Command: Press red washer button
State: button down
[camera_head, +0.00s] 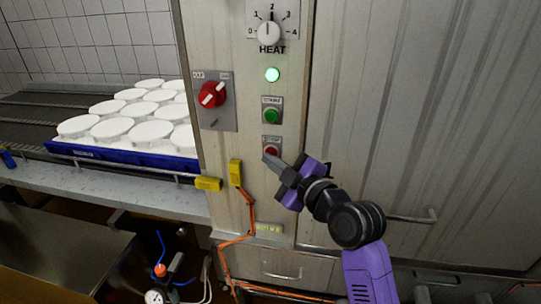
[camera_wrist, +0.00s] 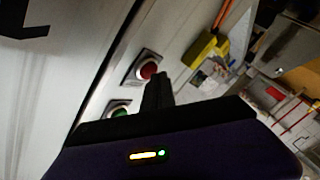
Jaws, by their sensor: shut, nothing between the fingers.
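The red button (camera_head: 271,152) sits on a small square plate on the metal cabinet front, below the green button (camera_head: 271,116). In the wrist view the red button (camera_wrist: 148,70) shows as a round red cap, with the green button (camera_wrist: 120,113) partly hidden behind my gripper. My gripper (camera_head: 268,159) is shut and empty. Its tip is at the lower edge of the red button's plate in the head view. In the wrist view the fingertips (camera_wrist: 158,78) lie just beside the red cap; whether they touch it I cannot tell.
A red rotary switch (camera_head: 212,94) is at left. Yellow connectors (camera_head: 236,172) with an orange cable hang below. A blue tray (camera_head: 120,157) of white moulds stands on the conveyor at left.

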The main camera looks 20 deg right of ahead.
jog(key=shift+w+d, duration=0.1)
jog(key=shift+w, duration=0.05)
dwell(0.5)
jog(key=shift+s+a, duration=0.45)
jog(key=shift+s, duration=0.4)
jog(key=s, duration=0.1)
jog(key=s+a, duration=0.1)
jog(key=s, duration=0.1)
jog(key=s+a+p, duration=0.1)
jog(key=shift+s+a, duration=0.15)
jog(key=shift+a, duration=0.1)
dwell(0.7)
